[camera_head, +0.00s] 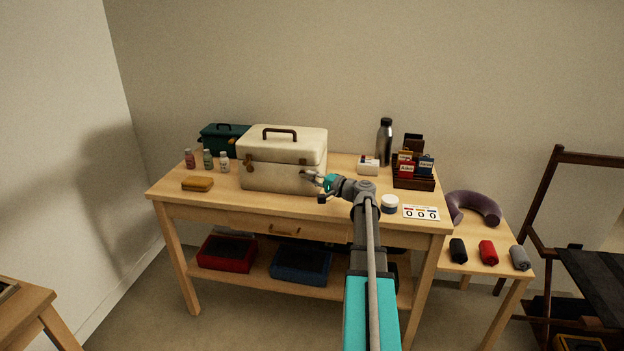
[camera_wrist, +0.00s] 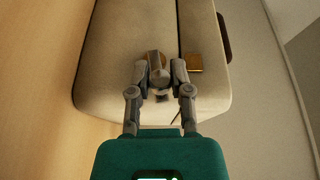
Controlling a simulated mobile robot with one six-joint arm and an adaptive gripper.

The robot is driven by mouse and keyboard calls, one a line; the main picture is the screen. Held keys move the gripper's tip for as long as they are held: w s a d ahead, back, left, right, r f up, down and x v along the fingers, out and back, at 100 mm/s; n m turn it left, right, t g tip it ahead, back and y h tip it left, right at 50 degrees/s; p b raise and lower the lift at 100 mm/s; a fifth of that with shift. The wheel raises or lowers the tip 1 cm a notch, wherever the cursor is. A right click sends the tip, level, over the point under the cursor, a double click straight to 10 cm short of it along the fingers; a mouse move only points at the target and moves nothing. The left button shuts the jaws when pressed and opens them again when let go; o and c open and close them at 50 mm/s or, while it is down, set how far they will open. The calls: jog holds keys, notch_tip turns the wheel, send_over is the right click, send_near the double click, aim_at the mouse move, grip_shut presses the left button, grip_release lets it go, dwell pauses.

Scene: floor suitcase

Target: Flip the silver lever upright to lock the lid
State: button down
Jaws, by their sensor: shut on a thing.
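A cream case (camera_head: 265,175) stands on the wooden table with its lid (camera_head: 290,145) down. The case fills much of the wrist view (camera_wrist: 110,55), turned on its side. My gripper (camera_head: 308,176) is at the right part of the case's front. In the wrist view my gripper (camera_wrist: 158,75) is shut on the silver lever (camera_wrist: 154,60), on the body side of the lid seam. A brass plate (camera_wrist: 193,63) sits across the seam on the lid. The fingers partly hide the lever and its mount, so its exact tilt is hard to tell.
A dark green box (camera_head: 222,140) stands behind the case. Small bottles (camera_head: 207,160) and a tan block (camera_head: 197,184) are to its left. A white jar (camera_head: 389,204), a number card (camera_head: 421,212) and a dark bottle (camera_head: 384,145) are to the right of my gripper.

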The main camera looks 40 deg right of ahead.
jog(key=shift+r+p, duration=0.2)
jog(key=shift+p, duration=0.2)
jog(key=r+n+g+h+p, duration=0.1)
jog(key=g+p, duration=0.1)
jog(key=p, duration=0.3)
jog(key=shift+w+r+g, duration=0.15)
jog(key=shift+g, duration=0.25)
jog(key=shift+w+a+r+n+g+h+p, duration=0.25)
jog(key=shift+w+a+n+g+h+p, duration=0.25)
jog(key=shift+g+h+p, duration=1.1)
jog(key=shift+w+a+r+n+g+h+p, duration=0.3)
jog(key=shift+n+g+h+p, duration=0.3)
jog(key=shift+g+p, duration=1.85)
jog(key=shift+w+a+r+n+g+h+p, duration=0.35)
jog(key=shift+g+h+p, duration=0.8)
jog(key=shift+p, duration=1.8)
jog(key=shift+w+f, duration=0.1)
jog(key=shift+f, duration=0.05)
jog(key=c, duration=0.5)
grip_release()
jog(key=shift+c, duration=0.2)
